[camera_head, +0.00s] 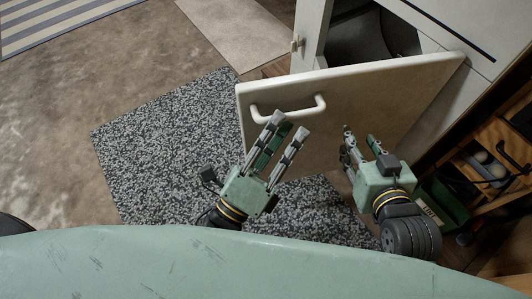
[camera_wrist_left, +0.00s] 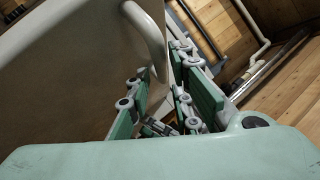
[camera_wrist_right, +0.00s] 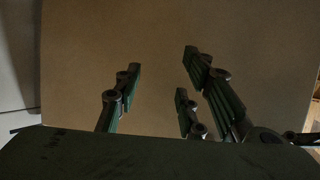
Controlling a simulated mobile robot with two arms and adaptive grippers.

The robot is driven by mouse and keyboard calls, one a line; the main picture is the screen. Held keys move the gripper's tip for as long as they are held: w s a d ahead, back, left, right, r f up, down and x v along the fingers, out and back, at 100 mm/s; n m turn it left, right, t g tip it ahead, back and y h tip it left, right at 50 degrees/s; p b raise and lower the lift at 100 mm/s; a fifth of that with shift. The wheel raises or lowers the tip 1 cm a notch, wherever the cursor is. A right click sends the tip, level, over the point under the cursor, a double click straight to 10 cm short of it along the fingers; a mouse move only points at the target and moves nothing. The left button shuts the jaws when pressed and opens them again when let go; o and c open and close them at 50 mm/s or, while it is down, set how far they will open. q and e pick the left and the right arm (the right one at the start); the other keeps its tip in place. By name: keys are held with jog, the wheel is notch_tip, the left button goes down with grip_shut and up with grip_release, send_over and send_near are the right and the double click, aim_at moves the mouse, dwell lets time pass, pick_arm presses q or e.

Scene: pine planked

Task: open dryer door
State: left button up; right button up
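The dryer door (camera_head: 365,100) is a cream panel swung well out from the white dryer (camera_head: 310,35), whose dark drum opening (camera_head: 375,38) shows behind it. A pale bar handle (camera_head: 318,107) is on the door's left part; it also shows in the left wrist view (camera_wrist_left: 150,42). My left gripper (camera_head: 287,128) is open, its fingers pointing up at the handle and close to it; I cannot tell if they touch it. My right gripper (camera_head: 362,140) is open and empty in front of the door's lower right part. In the right wrist view the door panel (camera_wrist_right: 160,60) fills the space beyond its spread fingers.
A speckled grey rug (camera_head: 160,150) covers the floor at left, with a beige mat (camera_head: 235,35) and a striped rug (camera_head: 60,20) farther back. A wooden shelf unit (camera_head: 500,140) with a green box (camera_head: 440,205) stands at right. The brown floor at left is clear.

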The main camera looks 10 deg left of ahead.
pick_arm(q)
jog(key=v, duration=0.7)
jog(key=shift+s+f, duration=0.15)
jog(key=shift+s, duration=0.15)
jog(key=shift+a, duration=0.2)
